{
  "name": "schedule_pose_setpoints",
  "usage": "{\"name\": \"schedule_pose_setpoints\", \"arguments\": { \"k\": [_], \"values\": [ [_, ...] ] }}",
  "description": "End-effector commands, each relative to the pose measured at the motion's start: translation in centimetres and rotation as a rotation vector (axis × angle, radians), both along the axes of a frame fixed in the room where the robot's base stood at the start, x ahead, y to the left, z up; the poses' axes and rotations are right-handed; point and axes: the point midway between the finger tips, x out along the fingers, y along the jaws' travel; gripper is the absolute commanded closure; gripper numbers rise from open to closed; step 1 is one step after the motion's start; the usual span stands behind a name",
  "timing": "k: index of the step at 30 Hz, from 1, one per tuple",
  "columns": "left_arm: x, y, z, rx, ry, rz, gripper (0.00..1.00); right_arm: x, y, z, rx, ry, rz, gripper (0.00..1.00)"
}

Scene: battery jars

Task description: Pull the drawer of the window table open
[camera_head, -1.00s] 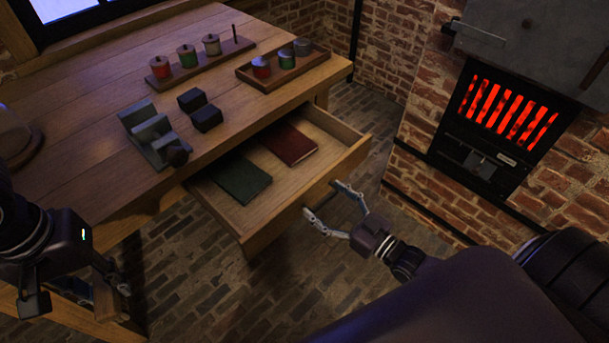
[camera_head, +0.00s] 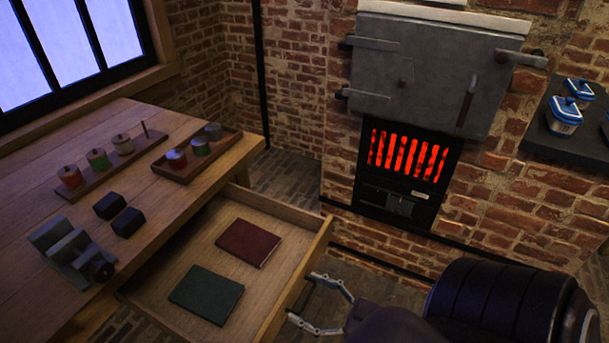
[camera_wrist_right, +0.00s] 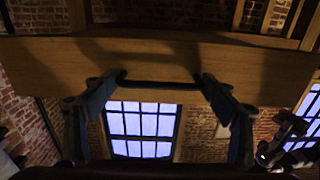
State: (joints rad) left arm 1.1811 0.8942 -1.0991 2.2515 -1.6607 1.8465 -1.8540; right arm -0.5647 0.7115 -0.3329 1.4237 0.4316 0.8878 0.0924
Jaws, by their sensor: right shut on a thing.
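The window table (camera_head: 130,135) stands at the left, under the window. Its wooden drawer (camera_head: 302,270) is pulled well out and shows its inside. A dark red book (camera_head: 248,243) and a dark green book (camera_head: 206,295) lie flat in it. My right gripper (camera_head: 303,302) is at the outside of the drawer front. In the right wrist view, its fingers (camera_wrist_right: 158,88) are at the two ends of a dark bar handle (camera_wrist_right: 158,83) on the drawer front (camera_wrist_right: 150,60), shut on it. My left gripper is not seen in the head view.
On the table are a rack with several jars (camera_head: 97,160), a tray with jars (camera_head: 197,155), two black blocks (camera_head: 119,214) and a grey device (camera_head: 68,255). A brick furnace with a glowing grate (camera_head: 408,160) stands beyond the drawer. A dark shelf (camera_head: 565,145) is at the right.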

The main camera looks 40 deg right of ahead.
Motion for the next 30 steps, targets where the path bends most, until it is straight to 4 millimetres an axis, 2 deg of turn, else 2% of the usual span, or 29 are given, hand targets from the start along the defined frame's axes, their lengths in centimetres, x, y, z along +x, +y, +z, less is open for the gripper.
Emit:
{"name": "schedule_pose_setpoints", "arguments": {
  "k": [4, 5, 6, 17, 20, 30],
  "values": [
    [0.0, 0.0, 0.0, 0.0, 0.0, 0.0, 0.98, 0.2, -0.3, 0.1, -0.001, -0.004, -0.005, 0.65],
    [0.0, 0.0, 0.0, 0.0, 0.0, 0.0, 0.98, 0.2, -0.2, 0.1, -0.001, -0.004, -0.005, 0.2],
    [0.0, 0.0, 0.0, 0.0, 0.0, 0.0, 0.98, 0.2, -0.2, 0.1, -0.001, -0.004, -0.005, 0.15],
    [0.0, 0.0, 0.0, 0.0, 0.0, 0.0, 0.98, -0.4, -0.2, 0.0, 0.0, 0.001, -0.003, 0.15],
    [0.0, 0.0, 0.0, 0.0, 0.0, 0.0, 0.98, -1.5, -0.7, -0.1, -0.001, 0.004, -0.003, 0.15],
    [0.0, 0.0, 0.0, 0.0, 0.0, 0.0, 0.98, -8.2, -3.1, -0.1, -0.002, 0.003, -0.004, 0.15]
  ]
}}
